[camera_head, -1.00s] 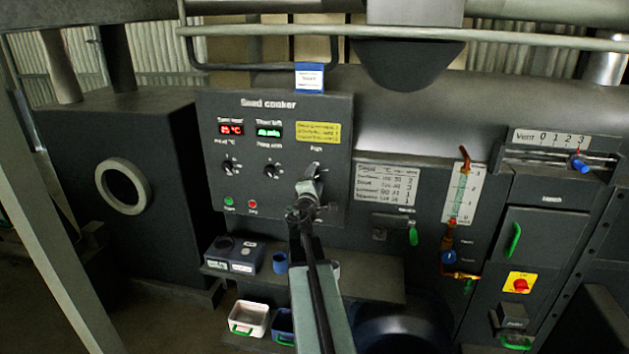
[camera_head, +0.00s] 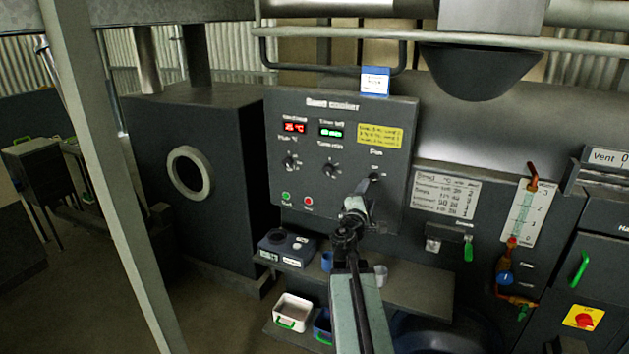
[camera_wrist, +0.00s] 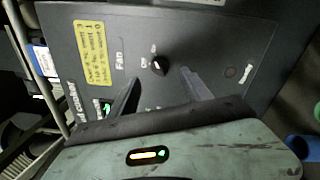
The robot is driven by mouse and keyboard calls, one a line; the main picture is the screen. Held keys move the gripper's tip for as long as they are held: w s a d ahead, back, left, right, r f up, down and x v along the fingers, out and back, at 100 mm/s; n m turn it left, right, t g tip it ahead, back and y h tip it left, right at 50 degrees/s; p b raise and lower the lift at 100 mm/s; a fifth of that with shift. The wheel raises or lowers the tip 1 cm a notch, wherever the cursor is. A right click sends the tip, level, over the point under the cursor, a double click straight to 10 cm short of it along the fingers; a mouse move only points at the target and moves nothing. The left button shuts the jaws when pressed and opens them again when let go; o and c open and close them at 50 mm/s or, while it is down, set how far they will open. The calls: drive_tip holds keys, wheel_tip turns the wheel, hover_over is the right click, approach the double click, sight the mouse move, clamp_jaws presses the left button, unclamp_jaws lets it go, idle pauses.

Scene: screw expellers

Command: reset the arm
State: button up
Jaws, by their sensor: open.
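My gripper (camera_head: 366,187) is raised in front of the lower right part of the seed cooker panel (camera_head: 391,118). In the wrist view my gripper (camera_wrist: 160,82) has its two dark fingers spread apart with nothing between them. Beyond the fingertips is the black fan knob (camera_wrist: 160,66), with a yellow label (camera_wrist: 94,52) to its left. I cannot tell how far the fingertips are from the panel. In the head view the arm covers part of the panel and of the shelf below it.
Below the panel, a shelf (camera_head: 425,290) holds a dark scale-like box (camera_head: 287,247), a blue cup (camera_head: 327,262) and a pale cup (camera_head: 381,275). Lower down are a white bin (camera_head: 292,312) and a blue bin (camera_head: 322,325).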

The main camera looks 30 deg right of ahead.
drive_tip(key=w+a+f+m+y, duration=0.1)
drive_tip(key=w+a+f+y, duration=0.3)
drive_tip(key=a, duration=0.8)
drive_tip(key=w+a+f+m, duration=0.2)
drive_tip(key=w+a, duration=0.5)
drive_tip(key=a, duration=0.5)
drive_tip(key=s+a+f+m+g+y, duration=0.2)
drive_tip(key=s+a+f+y, duration=0.1)
drive_tip(key=a+f, duration=0.4)
drive_tip(key=s+a+f+m+g+y, duration=0.2)
drive_tip(key=a+f+m+g+y, duration=0.1)
drive_tip(key=a+f, duration=0.3)
drive_tip(key=s+a+f+m+g+y, duration=0.2)
drive_tip(key=s+a+f+g+y, duration=0.3)
drive_tip(key=s+a, duration=0.6)
drive_tip(key=shift+s+a+f+g+y, duration=0.3)
drive_tip(key=shift+s+a+f, duration=0.1)
drive_tip(key=shift+a+f, duration=0.3)
